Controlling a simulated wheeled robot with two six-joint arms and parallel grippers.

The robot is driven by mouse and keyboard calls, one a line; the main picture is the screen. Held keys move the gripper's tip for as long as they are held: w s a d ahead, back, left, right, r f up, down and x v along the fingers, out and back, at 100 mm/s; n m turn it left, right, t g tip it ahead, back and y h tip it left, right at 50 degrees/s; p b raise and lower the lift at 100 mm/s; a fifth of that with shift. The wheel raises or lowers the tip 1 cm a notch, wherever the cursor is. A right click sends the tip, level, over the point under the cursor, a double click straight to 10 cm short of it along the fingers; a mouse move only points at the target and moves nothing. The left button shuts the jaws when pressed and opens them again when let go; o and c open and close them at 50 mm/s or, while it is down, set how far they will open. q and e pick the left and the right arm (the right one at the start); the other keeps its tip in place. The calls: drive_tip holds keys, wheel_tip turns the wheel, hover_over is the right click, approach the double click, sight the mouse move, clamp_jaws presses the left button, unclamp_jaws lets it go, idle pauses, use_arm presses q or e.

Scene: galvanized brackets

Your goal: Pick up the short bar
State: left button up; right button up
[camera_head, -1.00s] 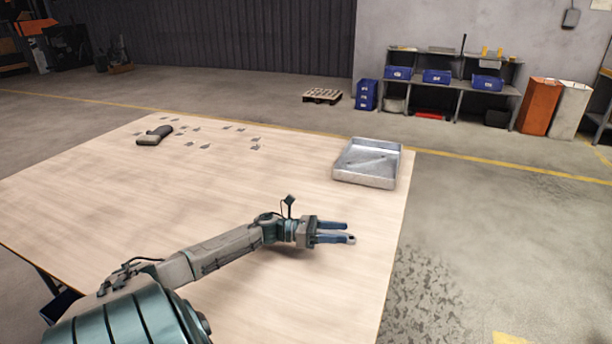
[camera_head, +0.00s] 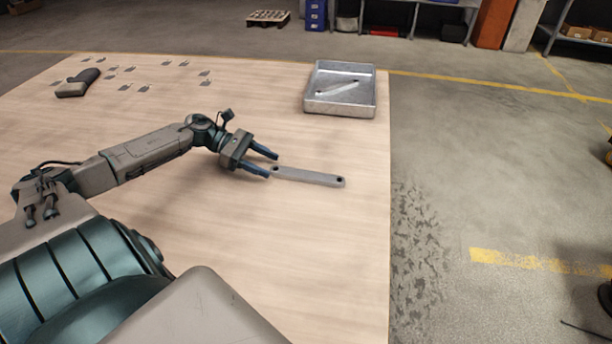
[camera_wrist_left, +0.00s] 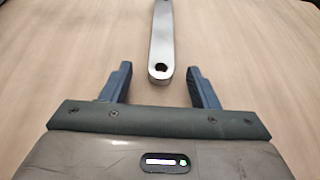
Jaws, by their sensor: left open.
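A flat grey metal bar (camera_head: 308,177) with a hole at each end lies on the wooden table, right of my left gripper. My left gripper (camera_head: 272,164) is open and empty, low over the table, its fingers pointing at the bar's near end. In the left wrist view, the bar (camera_wrist_left: 162,38) runs away from the gripper (camera_wrist_left: 162,90), its near end lying roughly between the two fingertips; its far end is cut off. My right gripper is not in view.
The table (camera_head: 200,250) is bare around the bar. Several small metal pieces (camera_head: 145,88) and a dark object (camera_head: 77,84) lie at the far left. The table's right edge is close beyond the bar, with concrete floor past it.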

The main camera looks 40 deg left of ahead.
sight(287, 171)
use_arm(q)
drive_tip(key=d, duration=0.1)
drive_tip(key=w+d, duration=0.1)
drive_tip(key=d, duration=0.1)
drive_tip(key=shift+w+d+f, duration=0.2)
drive_tip(key=shift+w+d, duration=0.1)
drive_tip(key=shift+d, duration=0.05)
drive_tip(key=shift+w+d+f, duration=0.2)
drive_tip(key=shift+d+f, duration=0.05)
drive_tip(key=shift+d, duration=0.05)
clamp_jaws()
